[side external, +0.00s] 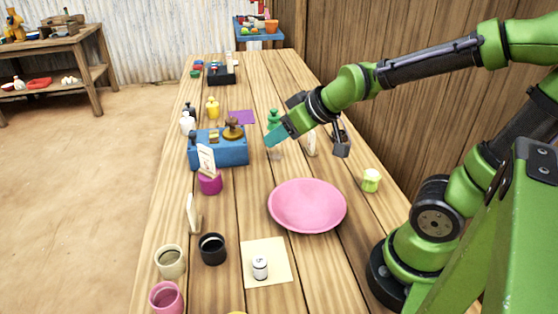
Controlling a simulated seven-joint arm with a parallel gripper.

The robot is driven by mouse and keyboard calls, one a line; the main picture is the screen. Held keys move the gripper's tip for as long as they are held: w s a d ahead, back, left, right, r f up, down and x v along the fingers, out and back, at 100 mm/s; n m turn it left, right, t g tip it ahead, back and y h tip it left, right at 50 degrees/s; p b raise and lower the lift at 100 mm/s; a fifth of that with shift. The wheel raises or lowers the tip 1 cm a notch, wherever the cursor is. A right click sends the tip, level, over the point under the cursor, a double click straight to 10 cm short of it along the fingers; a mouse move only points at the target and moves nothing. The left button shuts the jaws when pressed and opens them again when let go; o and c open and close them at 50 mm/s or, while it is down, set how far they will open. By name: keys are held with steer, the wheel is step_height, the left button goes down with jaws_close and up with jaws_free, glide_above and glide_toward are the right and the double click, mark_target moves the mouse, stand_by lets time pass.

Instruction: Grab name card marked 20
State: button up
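A pale name card (206,160) with small markings stands tilted by the magenta pot (209,183), in front of the blue box. A second pale upright card-like piece (193,213) stands nearly edge-on nearer the camera.
The blue box (232,153) carries brown items. A pink bowl (307,206) fills the middle right. Cups (213,249) and a small white jar (260,267) on a cream mat (282,252) stand nearer.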

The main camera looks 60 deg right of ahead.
steer(key=w+d+f+n+h, duration=0.2)
steer(key=w+d+f+n, duration=0.1)
steer(key=w+d+f, duration=0.25)
steer(key=n+t+h, duration=0.3)
steer(key=n+h, duration=0.8)
steer(key=n, duration=0.8)
glide_toward(314, 132)
steer(key=x, duration=0.3)
steer(key=shift+w+d, duration=0.1)
steer(key=shift+w, duration=0.15)
steer(key=n, duration=0.2)
steer(key=n+t, duration=0.1)
steer(key=f+n, duration=0.1)
steer(key=n, duration=0.1)
steer(key=shift+s+n, duration=0.3)
steer(key=shift+s, duration=0.1)
steer(key=shift+n+t+y, duration=0.3)
steer(key=x, duration=0.7)
steer(key=shift+d, duration=0.15)
